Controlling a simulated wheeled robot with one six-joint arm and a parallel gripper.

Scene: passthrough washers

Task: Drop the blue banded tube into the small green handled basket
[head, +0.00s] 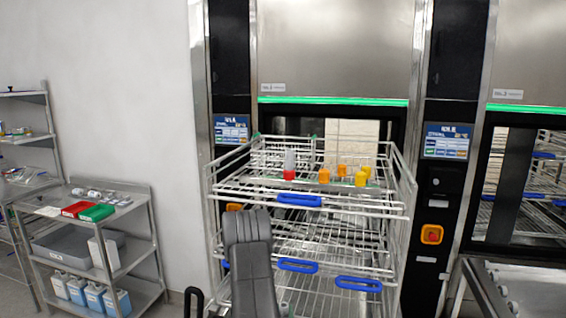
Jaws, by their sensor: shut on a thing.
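My arm's dark grey link (252,262) rises in front of the left part of the wire rack. My gripper does not show, so neither its jaws nor anything in them can be seen. I cannot make out a blue banded tube. A small green handled basket is not clearly visible either; small green bits (257,136) show at the rack's upper back left corner, too small to identify.
A tall wire rack (408,190) with blue handles (299,200) stands before an open washer. A grey and red container (290,172) and several orange-yellow pieces (324,176) are on its upper level. A steel cart (150,205) at left carries red (76,210) and green (97,213) items.

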